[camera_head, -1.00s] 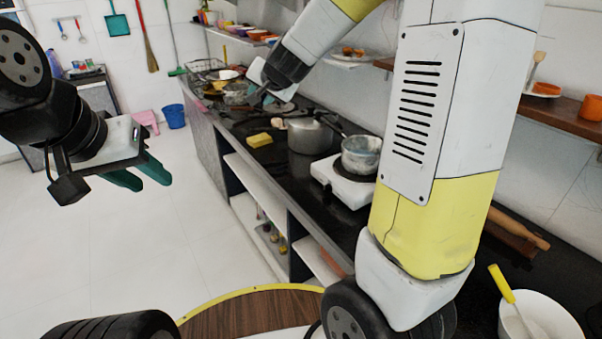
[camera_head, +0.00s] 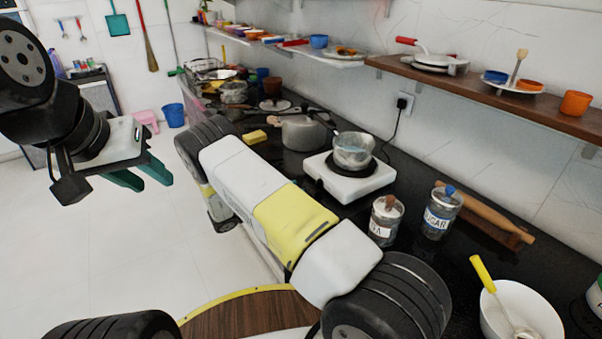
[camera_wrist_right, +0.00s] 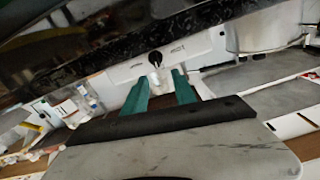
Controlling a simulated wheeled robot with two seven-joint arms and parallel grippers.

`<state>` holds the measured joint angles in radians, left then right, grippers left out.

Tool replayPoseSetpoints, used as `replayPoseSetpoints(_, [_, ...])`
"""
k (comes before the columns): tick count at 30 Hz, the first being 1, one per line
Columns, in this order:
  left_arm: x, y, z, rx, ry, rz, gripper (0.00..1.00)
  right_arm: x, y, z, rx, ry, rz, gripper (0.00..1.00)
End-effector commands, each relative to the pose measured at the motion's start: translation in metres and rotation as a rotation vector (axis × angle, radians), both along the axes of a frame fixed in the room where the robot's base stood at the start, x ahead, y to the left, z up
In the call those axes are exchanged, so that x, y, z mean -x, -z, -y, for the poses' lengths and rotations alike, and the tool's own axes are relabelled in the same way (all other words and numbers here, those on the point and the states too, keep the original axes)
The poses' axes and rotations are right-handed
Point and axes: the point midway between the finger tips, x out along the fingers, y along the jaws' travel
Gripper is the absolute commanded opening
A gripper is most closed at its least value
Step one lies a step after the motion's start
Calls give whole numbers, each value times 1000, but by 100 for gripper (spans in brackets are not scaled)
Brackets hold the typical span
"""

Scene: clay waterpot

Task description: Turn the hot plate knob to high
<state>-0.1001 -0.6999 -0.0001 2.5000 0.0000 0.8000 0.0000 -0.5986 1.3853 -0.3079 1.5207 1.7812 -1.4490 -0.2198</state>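The white hot plate (camera_head: 336,186) stands on the black counter with a metal pot (camera_head: 352,152) on top. Its front face is partly hidden by my right arm in the head view. In the right wrist view a black knob (camera_wrist_right: 155,57) sits on a white panel (camera_wrist_right: 180,50) with small markings too small to read. My right gripper (camera_wrist_right: 160,82) has two green fingers apart, with the knob just beyond the gap between their tips; nothing is clearly held. My right gripper is not clearly seen in the head view. My left gripper (camera_head: 155,186) is open and empty over the floor at left.
A pressure cooker (camera_head: 303,132) and yellow sponge (camera_head: 254,137) are left of the hot plate. Two labelled jars (camera_head: 440,214) (camera_head: 385,222), a rolling pin (camera_head: 485,212) and a white bowl (camera_head: 520,315) are right. A wooden shelf (camera_head: 480,95) runs above.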

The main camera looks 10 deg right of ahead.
Motion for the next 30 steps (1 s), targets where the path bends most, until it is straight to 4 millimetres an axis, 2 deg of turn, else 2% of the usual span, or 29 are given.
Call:
replayPoseSetpoints(4, [0,0,0,0,0,0,36,3,3,8,26,17,0,33])
replayPoseSetpoints(12, [0,0,0,0,0,0,36,-11,3,49,25,18,-1,33])
replayPoseSetpoints(18, [0,0,0,0,0,0,36,-19,3,69,24,16,-1,33])
replayPoseSetpoints(28, [0,0,0,0,0,0,36,-21,3,73,22,15,-2,33])
replayPoseSetpoints(30, [0,0,0,0,0,0,36,-21,3,73,22,15,-2,21])
